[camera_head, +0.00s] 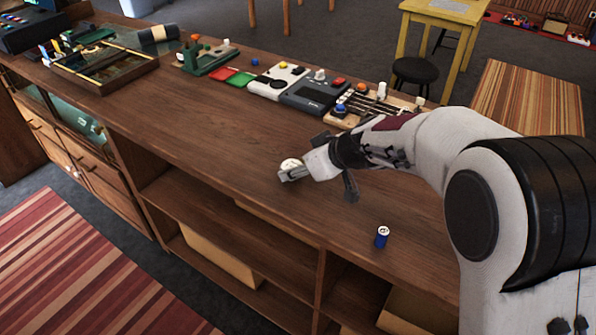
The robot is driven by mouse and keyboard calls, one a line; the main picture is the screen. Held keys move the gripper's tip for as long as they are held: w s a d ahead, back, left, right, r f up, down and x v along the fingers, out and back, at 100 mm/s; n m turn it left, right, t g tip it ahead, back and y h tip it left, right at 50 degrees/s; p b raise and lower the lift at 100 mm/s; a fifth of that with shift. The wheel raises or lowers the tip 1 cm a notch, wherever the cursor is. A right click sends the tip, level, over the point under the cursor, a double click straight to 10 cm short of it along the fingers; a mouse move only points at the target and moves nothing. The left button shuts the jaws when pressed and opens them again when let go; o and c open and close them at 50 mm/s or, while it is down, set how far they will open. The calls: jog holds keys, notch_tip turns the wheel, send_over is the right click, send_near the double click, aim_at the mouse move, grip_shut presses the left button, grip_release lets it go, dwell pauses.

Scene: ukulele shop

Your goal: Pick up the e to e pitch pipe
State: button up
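A small, round, pale disc (290,162) lies at the middle of the wooden counter, partly hidden behind my gripper. It may be the E to E pitch pipe, but its markings are too small to read. My gripper (291,175) is low over the counter, reaching in from the right with its tip pointing left. It overlaps the near side of the disc in this view. I cannot tell whether it touches the disc or whether the fingers are open or shut.
A small blue can (382,238) stands near the counter's front edge. Behind my gripper is a row of devices, including a dark grey box (312,95) and a white box (274,83). A wooden compartment tray (104,72) lies far left. The counter left of my gripper is clear.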

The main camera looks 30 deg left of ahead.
jog(key=shift+r, duration=0.75)
jog(key=s+d, duration=0.1)
jog(key=d, duration=0.5)
jog(key=s+d, duration=0.1)
jog(key=d, duration=0.4)
jog(key=s+d, duration=0.2)
jog(key=d, duration=0.4)
jog(key=shift+d, duration=0.35)
